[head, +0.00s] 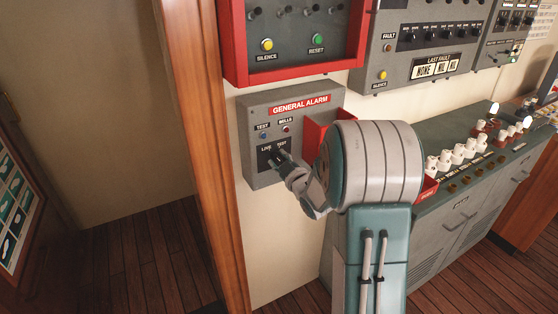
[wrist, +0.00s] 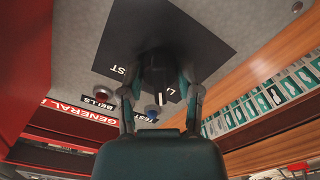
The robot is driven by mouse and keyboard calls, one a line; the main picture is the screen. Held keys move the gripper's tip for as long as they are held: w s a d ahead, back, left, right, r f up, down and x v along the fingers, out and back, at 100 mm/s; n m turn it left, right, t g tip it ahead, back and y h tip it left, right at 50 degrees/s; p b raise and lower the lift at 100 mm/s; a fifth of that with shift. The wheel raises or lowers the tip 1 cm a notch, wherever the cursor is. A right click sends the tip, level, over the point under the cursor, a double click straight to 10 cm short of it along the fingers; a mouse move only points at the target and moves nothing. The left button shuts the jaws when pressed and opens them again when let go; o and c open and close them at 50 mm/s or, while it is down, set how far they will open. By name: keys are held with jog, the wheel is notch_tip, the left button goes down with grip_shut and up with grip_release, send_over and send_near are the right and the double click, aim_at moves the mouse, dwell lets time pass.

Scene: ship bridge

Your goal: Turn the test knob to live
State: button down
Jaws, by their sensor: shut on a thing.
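The test knob (wrist: 157,76) is a black knob on a black plate, seen close up in the wrist view. In the head view the plate (head: 266,160) sits low on the grey GENERAL ALARM box, with LIVE at its left and TEST at its right. My gripper (wrist: 158,88) is shut on the knob, one finger on each side of it. In the head view my gripper (head: 287,168) reaches the plate from the lower right and covers most of the knob. I cannot make out clearly which label the knob points at.
Above the plate are a blue TEST lamp (head: 263,135) and a red BELLS lamp (head: 286,129). A red box (head: 313,138) stands right of the plate, close to my arm. A red-framed panel (head: 300,77) hangs above. A wooden post (head: 212,150) stands at left.

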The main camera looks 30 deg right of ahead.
jog(key=shift+f, duration=0.1)
dwell(0.4)
jog(key=shift+c, duration=1.5)
grip_release()
jog(key=s, duration=1.2)
jog(key=shift+d, duration=0.15)
jog(key=shift+w, duration=0.15)
